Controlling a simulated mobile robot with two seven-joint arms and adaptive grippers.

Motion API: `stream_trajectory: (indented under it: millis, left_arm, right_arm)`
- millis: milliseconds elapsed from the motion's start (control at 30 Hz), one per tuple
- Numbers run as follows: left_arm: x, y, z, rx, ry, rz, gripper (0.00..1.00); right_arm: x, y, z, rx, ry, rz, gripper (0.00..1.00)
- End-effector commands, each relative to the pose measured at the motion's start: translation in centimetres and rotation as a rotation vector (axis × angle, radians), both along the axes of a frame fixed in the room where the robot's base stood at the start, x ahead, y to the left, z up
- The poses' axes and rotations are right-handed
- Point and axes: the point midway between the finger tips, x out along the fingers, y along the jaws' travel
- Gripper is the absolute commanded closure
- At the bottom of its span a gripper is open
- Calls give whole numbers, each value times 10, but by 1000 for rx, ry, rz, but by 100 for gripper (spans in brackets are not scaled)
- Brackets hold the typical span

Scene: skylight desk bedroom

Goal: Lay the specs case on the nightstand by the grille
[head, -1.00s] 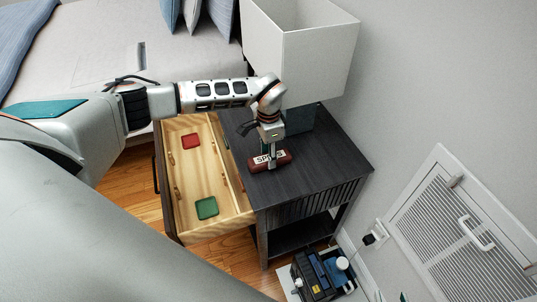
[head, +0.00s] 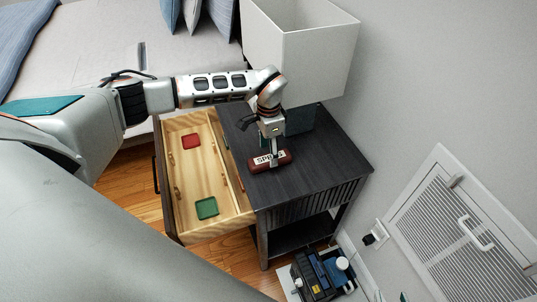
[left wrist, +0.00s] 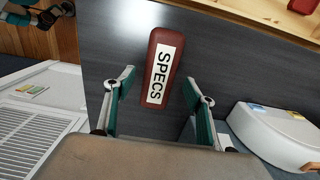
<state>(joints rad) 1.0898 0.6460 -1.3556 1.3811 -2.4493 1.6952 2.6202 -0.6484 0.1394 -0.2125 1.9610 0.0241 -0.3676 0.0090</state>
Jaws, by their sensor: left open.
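The dark red specs case (head: 284,158), with a white SPECS label, lies on the dark top of the nightstand (head: 325,168), near its drawer-side edge. It also shows in the left wrist view (left wrist: 154,93), ahead of the gripper. My left gripper (head: 273,154) is just above the case and hides part of it. In the left wrist view its fingers (left wrist: 159,80) are spread, one on each side of the case, with gaps between. The white grille (head: 460,230) is on the wall right of the nightstand. My right gripper is not in view.
The nightstand's wooden drawer (head: 182,210) is open and holds a red tray (head: 191,141) and a green tray (head: 207,208). A lamp with a white shade (head: 310,60) stands at the back of the top. The top's right part is clear. Equipment (head: 315,275) sits low beside the nightstand.

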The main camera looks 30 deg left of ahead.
Motion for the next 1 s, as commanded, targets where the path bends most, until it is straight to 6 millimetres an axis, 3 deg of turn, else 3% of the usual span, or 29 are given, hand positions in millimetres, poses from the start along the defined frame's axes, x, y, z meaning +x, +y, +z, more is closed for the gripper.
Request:
stream_trajectory:
  millis: [200, 433, 633, 1000]
  left_arm:
    - [1, 0, 48, -1, -4, -1, 45]
    - [1, 1, 85, 0, -1, 0, 45]
    - [0, 0, 98, 0, 0, 0, 45]
    - [0, 0, 98, 0, 0, 0, 45]
  right_arm:
    - [0, 0, 2, 0, -1, 0, 60]
    - [0, 0, 2, 0, -1, 0, 60]
    - [0, 0, 2, 0, -1, 0, 60]
    - [0, 0, 2, 0, -1, 0, 60]
